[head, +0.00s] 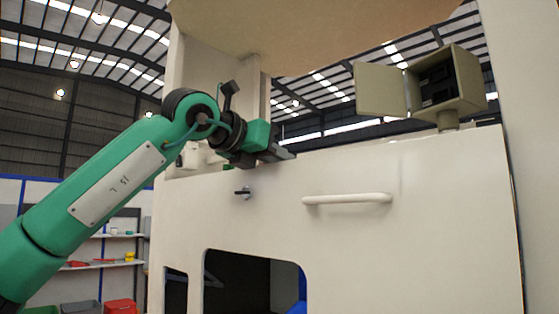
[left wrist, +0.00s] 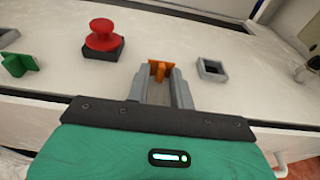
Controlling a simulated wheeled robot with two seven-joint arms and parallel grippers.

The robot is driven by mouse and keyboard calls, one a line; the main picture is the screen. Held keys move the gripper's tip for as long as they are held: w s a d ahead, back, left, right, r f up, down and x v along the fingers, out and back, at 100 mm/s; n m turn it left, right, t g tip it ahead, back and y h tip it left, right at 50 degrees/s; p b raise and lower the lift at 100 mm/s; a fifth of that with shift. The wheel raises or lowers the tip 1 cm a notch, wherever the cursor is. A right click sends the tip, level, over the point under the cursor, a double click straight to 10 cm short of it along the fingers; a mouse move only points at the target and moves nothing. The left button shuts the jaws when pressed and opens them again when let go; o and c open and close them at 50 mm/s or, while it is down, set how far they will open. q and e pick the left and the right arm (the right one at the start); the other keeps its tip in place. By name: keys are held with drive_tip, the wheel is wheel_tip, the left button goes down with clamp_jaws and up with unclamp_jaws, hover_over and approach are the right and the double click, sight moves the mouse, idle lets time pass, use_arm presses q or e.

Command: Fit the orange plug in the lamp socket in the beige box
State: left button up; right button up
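The orange plug (left wrist: 160,68) shows in the left wrist view between the tips of my left gripper (left wrist: 160,78). The two grey fingers stand apart, with a gap on each side of the plug's upright fin. In the head view my left gripper (head: 284,155) is over the top edge of the white cabinet, and the plug is hidden there. The beige box (head: 462,78) stands on a short post at the upper right of the head view. Its door (head: 381,90) is open, and dark parts show inside. I cannot make out which is the lamp socket. My right gripper is not in view.
In the left wrist view, a red button (left wrist: 102,38) and a green piece (left wrist: 20,64) are left of the plug, and a square grey frame (left wrist: 213,69) is right of it. The white cabinet front (head: 420,200) carries a handle (head: 347,199) and a small dark knob (head: 243,193).

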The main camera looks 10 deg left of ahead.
use_arm(q)
clamp_jaws()
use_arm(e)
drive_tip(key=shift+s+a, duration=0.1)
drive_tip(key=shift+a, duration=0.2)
use_arm(q)
drive_tip(key=shift+r, duration=0.1)
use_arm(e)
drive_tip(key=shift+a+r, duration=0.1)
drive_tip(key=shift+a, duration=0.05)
use_arm(q)
drive_tip(key=shift+r+p, duration=0.45)
drive_tip(key=shift+r, duration=0.15)
drive_tip(key=shift+r+p, duration=0.55)
drive_tip(key=shift+r, duration=0.25)
drive_tip(key=b+v, duration=0.2)
drive_tip(key=v, duration=0.4)
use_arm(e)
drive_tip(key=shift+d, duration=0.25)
